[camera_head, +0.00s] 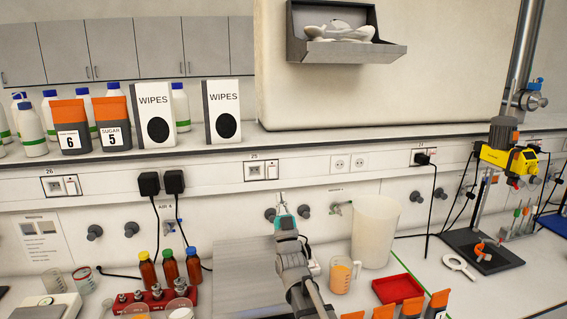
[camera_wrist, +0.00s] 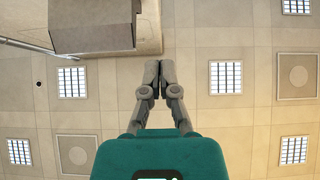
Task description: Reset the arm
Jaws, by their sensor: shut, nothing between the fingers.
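My gripper (camera_wrist: 159,75) is shut and empty in the wrist view, its two grey fingertips together. The wrist view looks at the ceiling past it. In the head view my arm rises from the bottom middle, and my gripper (camera_head: 281,203) points up in front of the back wall, above the bench. Nothing is held, and no object touches the fingers in the wrist view.
The shelf (camera_head: 220,142) above the bench carries two wipes boxes (camera_head: 156,116), orange-topped boxes (camera_head: 112,123) and white bottles. Brown bottles (camera_head: 170,267), a white bucket (camera_head: 375,232), a jug (camera_head: 341,276), a red tray (camera_head: 398,289) and a yellow stirrer (camera_head: 505,157) surround the arm.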

